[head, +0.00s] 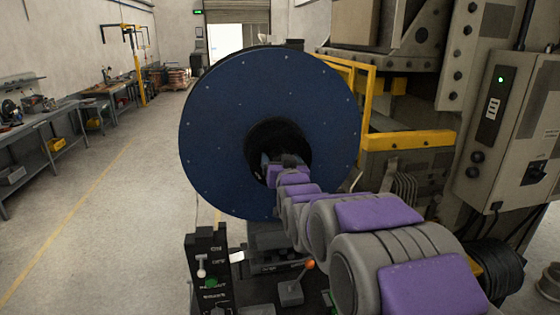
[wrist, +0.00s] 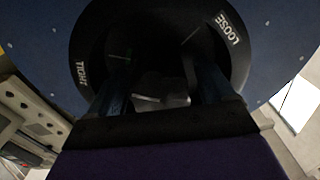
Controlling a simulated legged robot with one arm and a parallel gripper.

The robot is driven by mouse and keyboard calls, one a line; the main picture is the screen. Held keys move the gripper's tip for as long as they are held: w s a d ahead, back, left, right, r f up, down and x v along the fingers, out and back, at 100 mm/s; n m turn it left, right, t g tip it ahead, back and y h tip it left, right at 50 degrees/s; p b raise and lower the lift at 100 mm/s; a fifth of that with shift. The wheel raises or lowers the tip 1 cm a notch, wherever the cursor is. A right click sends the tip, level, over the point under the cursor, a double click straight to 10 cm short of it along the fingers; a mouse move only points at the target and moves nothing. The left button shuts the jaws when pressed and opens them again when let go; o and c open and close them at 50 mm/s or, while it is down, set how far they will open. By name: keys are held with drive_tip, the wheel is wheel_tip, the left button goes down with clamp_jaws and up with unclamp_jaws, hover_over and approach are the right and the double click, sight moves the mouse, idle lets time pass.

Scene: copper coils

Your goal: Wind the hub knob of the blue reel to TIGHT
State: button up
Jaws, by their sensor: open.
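The blue reel (head: 220,120) stands upright in the middle of the head view, with a dark round hub opening (head: 262,135) at its centre. My arm reaches from the lower right, and my gripper (head: 268,172) is at the lower part of this opening. In the wrist view my gripper (wrist: 157,62) is open, its two fingers reaching into the dark hub. A greyish shape, apparently the hub knob (wrist: 162,88), shows between the fingers; contact cannot be told. The hub ring reads TIGHT (wrist: 82,73) at left and LOOSE (wrist: 228,28) at upper right. The knob's pointer setting is unclear.
A black control box (head: 208,270) with switches and an orange-tipped lever (head: 309,265) stand below the reel. A yellow guard frame (head: 408,140) and a grey electrical cabinet (head: 505,130) are at the right. Workbenches (head: 50,130) line the left wall, with open floor before them.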

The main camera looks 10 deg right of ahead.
drive_tip(key=s, duration=1.6)
drive_tip(key=shift+s+b, duration=0.3)
drive_tip(key=shift+s, duration=0.05)
drive_tip(key=shift+f, duration=0.1)
